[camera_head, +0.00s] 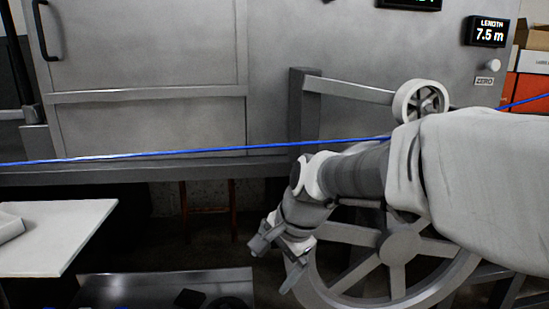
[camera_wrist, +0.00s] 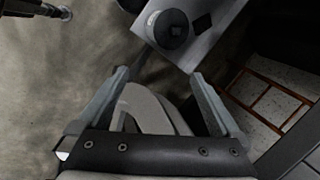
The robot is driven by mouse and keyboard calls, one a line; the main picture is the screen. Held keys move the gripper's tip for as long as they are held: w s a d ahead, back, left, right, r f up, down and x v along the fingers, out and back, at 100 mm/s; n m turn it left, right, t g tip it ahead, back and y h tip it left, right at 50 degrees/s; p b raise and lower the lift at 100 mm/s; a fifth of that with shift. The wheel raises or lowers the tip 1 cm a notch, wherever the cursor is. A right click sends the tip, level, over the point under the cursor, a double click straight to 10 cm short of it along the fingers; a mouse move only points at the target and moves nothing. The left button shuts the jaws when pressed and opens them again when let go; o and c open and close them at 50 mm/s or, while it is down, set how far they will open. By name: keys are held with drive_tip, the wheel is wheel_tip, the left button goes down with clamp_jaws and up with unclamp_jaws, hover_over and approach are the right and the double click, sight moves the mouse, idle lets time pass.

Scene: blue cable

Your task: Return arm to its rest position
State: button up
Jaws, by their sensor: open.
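My gripper (camera_head: 272,262) hangs low at the end of my arm in the head view, right of centre and in front of the machine. It points down and to the left. In the wrist view my gripper (camera_wrist: 160,85) shows its two fingers spread apart. Nothing is held between them. A blue cable (camera_head: 230,148) runs nearly level across the head view, rising at the far right. My arm covers part of the view around the cable's right half. The cable is not visible in the wrist view.
A grey machine (camera_head: 150,125) fills the back. A spoked wheel (camera_head: 335,286) stands behind my gripper, with a small roller (camera_head: 421,100) above. A white tabletop (camera_head: 60,232) is at left. A metal tray (camera_head: 150,288) with dark items lies low.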

drive_tip(key=s+d+r+n+t+h+p, duration=0.1)
drive_tip(key=s+d+r+n+t+h, duration=0.2)
drive_tip(key=s+d+n, duration=1)
drive_tip(key=s+d+r+m+p, duration=0.1)
drive_tip(key=s+r+m+p, duration=0.2)
drive_tip(key=r+p, duration=1.2)
drive_tip(key=shift+s+d+r+g, duration=0.2)
drive_tip(key=shift+s+r+g, duration=0.1)
drive_tip(key=shift+s+r, duration=0.05)
